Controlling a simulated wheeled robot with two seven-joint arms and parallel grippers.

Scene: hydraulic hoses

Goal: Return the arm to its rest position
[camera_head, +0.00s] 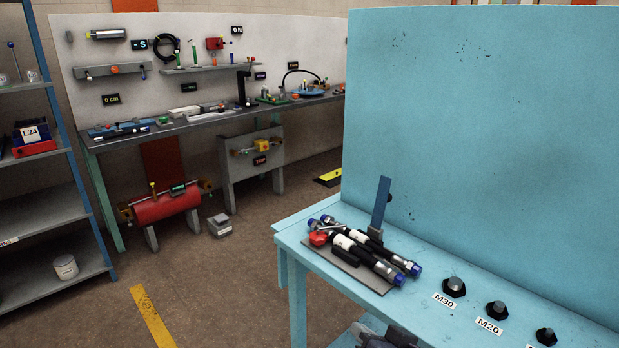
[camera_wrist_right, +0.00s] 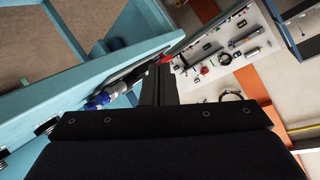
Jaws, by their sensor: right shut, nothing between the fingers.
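My right gripper (camera_wrist_right: 160,75) shows in the right wrist view as a dark pair of fingers, shut with nothing between them. In the head view a grey part of my right arm shows at the bottom edge, low in front of the light blue bench (camera_head: 310,262). Black hydraulic hoses (camera_head: 362,260) with blue end caps lie on a grey plate (camera_head: 366,280) on that bench, apart from the gripper. Blue caps (camera_wrist_right: 97,101) also show left of the fingers in the right wrist view. My left gripper is not in view.
Fittings labelled M30 (camera_head: 454,287) and M20 (camera_head: 497,308) stand along the bench under a tall blue panel (camera_head: 480,130). A blue upright (camera_head: 381,205) stands behind the hoses. A shelf rack (camera_head: 50,215) and a workbench (camera_head: 215,120) stand further left. Open floor (camera_head: 225,285) lies between.

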